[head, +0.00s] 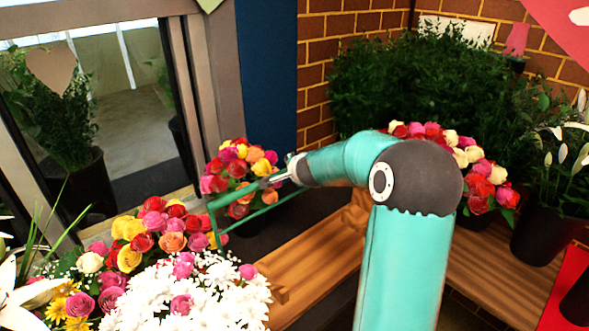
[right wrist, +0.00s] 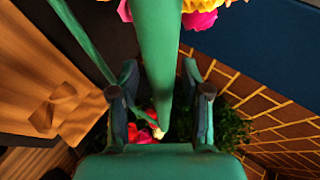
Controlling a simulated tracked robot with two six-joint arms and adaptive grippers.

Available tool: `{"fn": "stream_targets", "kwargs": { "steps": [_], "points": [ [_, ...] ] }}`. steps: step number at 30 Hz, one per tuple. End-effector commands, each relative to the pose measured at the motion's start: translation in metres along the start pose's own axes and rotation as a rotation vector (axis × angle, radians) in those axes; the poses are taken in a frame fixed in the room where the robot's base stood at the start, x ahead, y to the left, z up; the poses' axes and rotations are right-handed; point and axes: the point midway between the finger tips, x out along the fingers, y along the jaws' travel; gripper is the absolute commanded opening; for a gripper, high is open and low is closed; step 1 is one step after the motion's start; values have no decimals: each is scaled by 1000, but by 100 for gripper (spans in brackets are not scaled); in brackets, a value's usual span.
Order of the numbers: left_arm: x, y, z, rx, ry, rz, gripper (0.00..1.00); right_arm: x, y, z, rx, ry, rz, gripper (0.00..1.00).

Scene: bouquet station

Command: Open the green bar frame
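The green bar frame (head: 240,193) stands out over the flowers at the left centre of the head view, with thin bars forming an angular outline. My right gripper (head: 270,181), on the teal arm from the lower right, is at the frame's right end. In the right wrist view a thick green bar (right wrist: 159,60) runs between the two fingers of the right gripper (right wrist: 160,107), with gaps on both sides. The fingers stand apart. Part of the frame is hidden by flowers and by the gripper. My left gripper is not in view.
Mixed roses (head: 150,228) and white daisies (head: 205,295) crowd the lower left. A wooden bench (head: 310,255) runs below. A glazed door (head: 130,110) is at the left, a brick wall (head: 315,75) behind. Dense foliage (head: 430,90) fills the back right.

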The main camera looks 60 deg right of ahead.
Motion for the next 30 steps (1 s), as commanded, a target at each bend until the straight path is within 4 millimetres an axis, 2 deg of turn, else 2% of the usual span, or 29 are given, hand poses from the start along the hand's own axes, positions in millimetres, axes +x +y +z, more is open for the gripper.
{"fn": "stream_targets", "kwargs": {
  "steps": [7,11,24,30],
  "points": [
    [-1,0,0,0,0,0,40,-2,-1,2,-1,-4,-1,47],
    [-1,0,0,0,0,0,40,-11,-1,2,0,-4,-2,47],
    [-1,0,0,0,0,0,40,-81,0,2,1,-3,-5,47],
    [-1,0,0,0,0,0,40,-105,0,2,-1,-2,-4,47]
  ]
}}
